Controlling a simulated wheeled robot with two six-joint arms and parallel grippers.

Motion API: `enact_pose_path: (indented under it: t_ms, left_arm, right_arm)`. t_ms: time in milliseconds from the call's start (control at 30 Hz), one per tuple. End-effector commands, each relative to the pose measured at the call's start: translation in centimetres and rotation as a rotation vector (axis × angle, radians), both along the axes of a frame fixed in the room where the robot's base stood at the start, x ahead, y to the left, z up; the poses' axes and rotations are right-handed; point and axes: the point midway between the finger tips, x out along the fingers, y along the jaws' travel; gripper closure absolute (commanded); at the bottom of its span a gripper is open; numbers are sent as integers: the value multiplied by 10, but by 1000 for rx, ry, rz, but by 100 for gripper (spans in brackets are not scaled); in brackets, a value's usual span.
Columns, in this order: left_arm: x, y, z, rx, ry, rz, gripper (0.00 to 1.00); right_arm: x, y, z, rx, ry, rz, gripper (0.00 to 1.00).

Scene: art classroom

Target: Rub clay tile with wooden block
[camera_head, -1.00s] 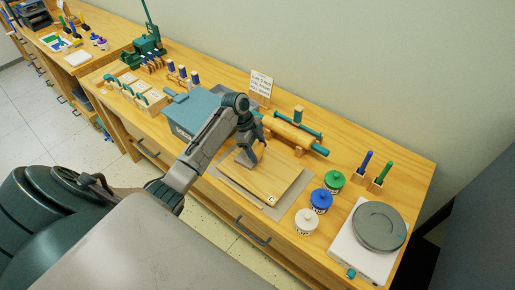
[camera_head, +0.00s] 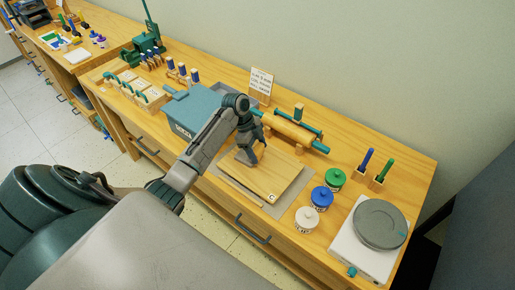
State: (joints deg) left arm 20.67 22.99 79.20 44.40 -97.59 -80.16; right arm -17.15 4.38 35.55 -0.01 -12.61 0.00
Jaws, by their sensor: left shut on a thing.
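My left gripper (camera_head: 247,158) points down over the far left part of a pale wooden board (camera_head: 272,181). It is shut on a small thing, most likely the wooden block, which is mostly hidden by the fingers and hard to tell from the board. I cannot make out a separate clay tile on the board. The board lies on a grey mat (camera_head: 277,211). My right gripper is out of view.
A rolling pin (camera_head: 288,131) on a stand is behind the board. A blue-grey box (camera_head: 193,112) stands to the left. Green, blue and white jars (camera_head: 321,198) and a turntable (camera_head: 379,225) stand to the right. A drawer handle (camera_head: 252,231) is at the front.

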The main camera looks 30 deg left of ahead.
Motion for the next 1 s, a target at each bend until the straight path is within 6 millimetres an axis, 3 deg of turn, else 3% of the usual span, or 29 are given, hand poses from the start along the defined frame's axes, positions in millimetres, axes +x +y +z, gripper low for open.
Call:
enact_pose_path:
  t_ms: [367,700,1000]
  left_arm:
    - [0,3,-4,1,0,0,55]
    - [0,31,-2,2,0,1,55]
    - [0,43,-3,1,-1,0,55]
  right_arm:
    - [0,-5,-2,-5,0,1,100]
    - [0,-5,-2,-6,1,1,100]
    - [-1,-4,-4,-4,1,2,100]
